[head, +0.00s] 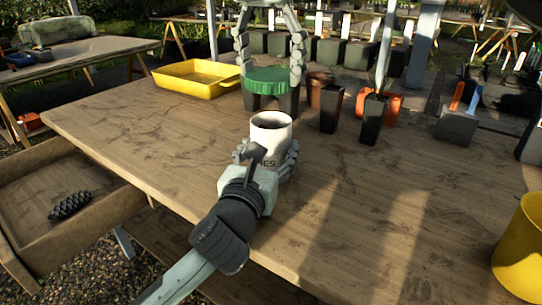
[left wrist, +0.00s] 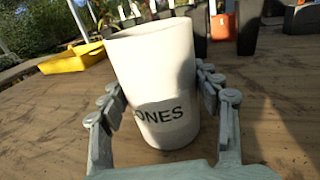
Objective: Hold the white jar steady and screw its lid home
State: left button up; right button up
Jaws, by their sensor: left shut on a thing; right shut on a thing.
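The white jar (head: 270,132) stands upright on the wooden table with its mouth open at the top. My left gripper (head: 266,158) is shut around its lower body, and the left wrist view shows the fingers on both sides of the jar (left wrist: 158,75), whose dark lettering ends in "ONES". My right gripper (head: 270,93) comes down from the top of the head view, shut on the green lid (head: 269,75). The lid is apart from the jar, appearing above and beyond its mouth. The lid is not seen in the left wrist view.
A yellow tray (head: 196,77) lies at the back left. Black pots (head: 331,108), (head: 374,119) and an orange pot (head: 392,107) stand right of the jar. A yellow bucket (head: 520,250) is at the front right. The table's front middle is clear.

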aim_at(278, 141)
jog(key=shift+f, duration=2.5)
jog(key=shift+f, duration=0.1)
jog(key=shift+f, duration=0.8)
jog(key=shift+f, duration=0.55)
jog(key=m, duration=0.3)
jog(key=shift+m, duration=0.4)
jog(key=m+g, duration=0.1)
jog(key=m, duration=0.4)
jog(key=shift+w+h, duration=0.1)
jog(key=shift+h, duration=0.2)
jog(key=m, duration=0.7)
jog(key=shift+m+g, duration=0.3)
jog(key=shift+g, duration=0.1)
